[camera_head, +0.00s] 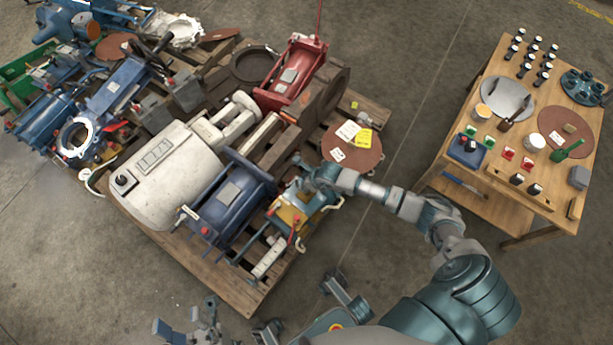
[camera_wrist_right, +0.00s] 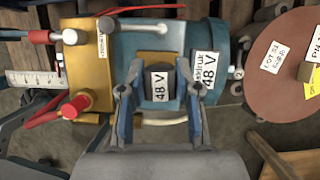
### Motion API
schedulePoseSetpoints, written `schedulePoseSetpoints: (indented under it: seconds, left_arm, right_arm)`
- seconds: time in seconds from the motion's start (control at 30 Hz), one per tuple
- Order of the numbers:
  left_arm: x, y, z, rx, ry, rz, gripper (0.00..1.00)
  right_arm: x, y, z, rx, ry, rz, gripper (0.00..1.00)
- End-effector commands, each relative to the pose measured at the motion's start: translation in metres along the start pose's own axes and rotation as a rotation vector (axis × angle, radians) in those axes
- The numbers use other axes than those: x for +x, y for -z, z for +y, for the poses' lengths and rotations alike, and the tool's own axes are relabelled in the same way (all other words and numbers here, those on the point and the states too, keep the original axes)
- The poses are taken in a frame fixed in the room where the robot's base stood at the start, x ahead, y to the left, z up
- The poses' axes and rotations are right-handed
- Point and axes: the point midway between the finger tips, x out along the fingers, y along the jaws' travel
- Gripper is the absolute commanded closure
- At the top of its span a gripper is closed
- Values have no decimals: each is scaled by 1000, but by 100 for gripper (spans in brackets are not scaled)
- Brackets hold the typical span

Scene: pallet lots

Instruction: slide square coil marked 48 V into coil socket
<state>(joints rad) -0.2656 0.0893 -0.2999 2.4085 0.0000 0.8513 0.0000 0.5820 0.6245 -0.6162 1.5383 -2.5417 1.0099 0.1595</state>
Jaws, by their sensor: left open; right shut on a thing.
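The square coil (camera_wrist_right: 161,82) is a dark block with a white 48 V label. In the right wrist view it sits between the fingers of my right gripper (camera_wrist_right: 160,98), which is shut on it. Just behind it is a yellow bracket (camera_wrist_right: 157,57) on a teal body (camera_wrist_right: 150,36) that carries another 48 V label (camera_wrist_right: 204,70). I cannot tell whether the coil touches the bracket, and no socket opening shows clearly. In the head view my right gripper (camera_head: 306,178) is over this small unit at the pallet's right edge. My left gripper (camera_head: 187,320) is open and empty at the bottom.
Beside the teal body is a gold block (camera_wrist_right: 88,65) with red-handled valves. A blue machine (camera_head: 232,205) and a white motor housing (camera_head: 155,175) crowd the wooden pallet (camera_head: 240,290). A brown disc (camera_head: 345,158) with tags lies at its right. A wooden table (camera_head: 475,110) stands right, across clear floor.

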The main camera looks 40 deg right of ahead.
Motion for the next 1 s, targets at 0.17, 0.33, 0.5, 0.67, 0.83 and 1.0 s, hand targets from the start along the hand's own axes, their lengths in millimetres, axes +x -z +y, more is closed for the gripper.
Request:
schedulePoseSetpoints:
  seconds: [0.17, 0.33, 0.5, 0.67, 0.83, 1.0]
  left_arm:
    - [3, 2, 1, 0, -2, 4, 42]
    - [3, 2, 1, 0, -3, 4, 42]
    - [3, 2, 1, 0, -5, 3, 42]
    - [1, 1, 1, -1, -7, 0, 42]
    - [-2, -2, 0, -1, -5, -5, 42]
    - [-5, -4, 0, -1, -4, -9, 42]
  right_arm:
    - [-1, -1, 0, 0, 0, -2, 100]
    - [0, 0, 0, 0, 0, -1, 100]
    - [0, 0, 0, 0, 0, 0, 100]
    - [3, 1, 0, 0, 0, 0, 100]
    - [7, 3, 0, 0, 0, 1, 100]
    - [11, 5, 0, 0, 0, 1, 100]
